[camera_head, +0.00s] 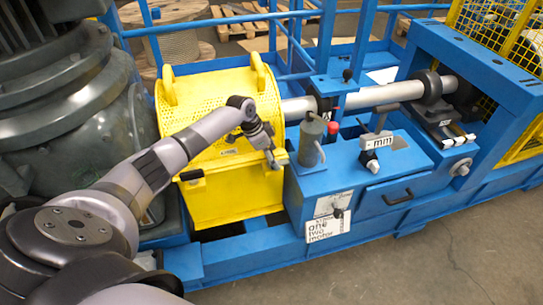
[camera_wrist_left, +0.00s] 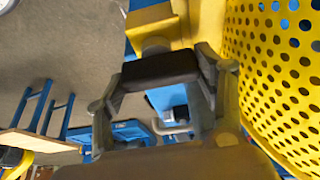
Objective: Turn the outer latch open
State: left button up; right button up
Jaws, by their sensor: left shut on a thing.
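The yellow chain guard (camera_head: 225,95) is a perforated cover over a solid yellow lower box (camera_head: 235,195). A latch with a black handle (camera_head: 190,175) shows at the cover's lower left. My left gripper (camera_head: 274,157) is at the cover's lower right corner and hides most of what it holds there. In the left wrist view, my left gripper's fingers (camera_wrist_left: 160,85) are shut on a black latch handle (camera_wrist_left: 160,70), one finger at each end. The handle sits on a yellow mount (camera_wrist_left: 153,30). My right gripper is not in view.
A grey-green cylinder (camera_head: 312,140) stands on the blue machine frame (camera_head: 330,180), right of my left gripper. A silver shaft (camera_head: 375,95) runs to the right. A large grey-green machine (camera_head: 60,100) stands at the left. Open floor (camera_head: 450,245) lies at the lower right.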

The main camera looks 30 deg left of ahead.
pick_arm(q)
jog(key=o, duration=1.2)
jog(key=shift+c, duration=0.2)
jog(key=shift+r, duration=0.1)
jog(key=v, duration=1.1)
jog(key=shift+r, duration=0.35)
jog(key=shift+s+a, duration=0.1)
jog(key=shift+a, duration=0.05)
